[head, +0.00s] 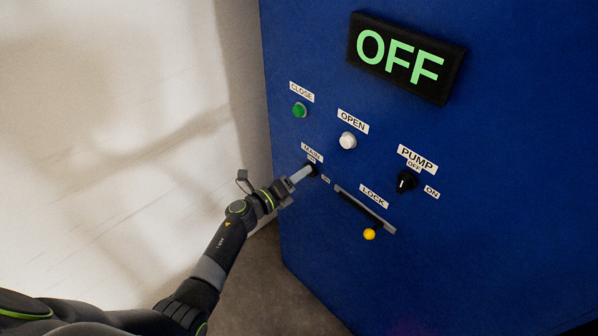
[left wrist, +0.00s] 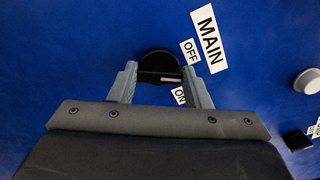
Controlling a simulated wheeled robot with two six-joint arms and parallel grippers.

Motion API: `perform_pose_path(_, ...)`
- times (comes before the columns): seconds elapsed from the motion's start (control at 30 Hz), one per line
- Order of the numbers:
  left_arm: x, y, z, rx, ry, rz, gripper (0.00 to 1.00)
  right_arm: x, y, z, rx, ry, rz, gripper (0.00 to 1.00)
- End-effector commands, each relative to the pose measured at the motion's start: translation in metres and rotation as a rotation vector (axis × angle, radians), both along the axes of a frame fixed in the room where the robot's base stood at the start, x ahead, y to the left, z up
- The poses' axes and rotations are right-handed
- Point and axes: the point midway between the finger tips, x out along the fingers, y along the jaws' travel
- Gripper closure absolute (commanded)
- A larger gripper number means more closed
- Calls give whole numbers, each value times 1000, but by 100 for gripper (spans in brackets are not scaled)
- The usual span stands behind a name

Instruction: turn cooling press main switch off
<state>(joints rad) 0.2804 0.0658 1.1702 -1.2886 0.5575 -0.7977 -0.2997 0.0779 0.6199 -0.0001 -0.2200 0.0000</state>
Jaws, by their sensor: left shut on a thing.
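The black main switch knob (head: 313,170) is on the blue press panel, under the MAIN label (head: 312,153). My left gripper (head: 305,174) reaches it from the lower left and is shut on it. In the left wrist view the knob (left wrist: 160,66) sits between the two grey fingers (left wrist: 160,84), which hide part of its sides. The OFF label (left wrist: 190,51) and ON label (left wrist: 179,95) are beside it. A short pale mark shows on the knob near the ON label; its exact setting is hard to tell. The display (head: 405,58) shows OFF in green. My right gripper is not in view.
The panel also has a green CLOSE button (head: 299,110), a white OPEN button (head: 347,140), a black PUMP knob (head: 406,181) and a LOCK slot with a yellow ball handle (head: 369,234) right of my gripper. A pale wall (head: 110,120) stands at left.

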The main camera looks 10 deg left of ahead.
Motion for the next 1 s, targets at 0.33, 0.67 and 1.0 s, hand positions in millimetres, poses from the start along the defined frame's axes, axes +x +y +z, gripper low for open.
perform_pose_path(0.33,0,1,0,-255,171,0,79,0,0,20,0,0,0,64)
perform_pose_path(0.67,0,1,-2,-415,278,2,79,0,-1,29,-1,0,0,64)
perform_pose_path(1.0,0,1,-3,-472,316,2,79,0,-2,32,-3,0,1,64)
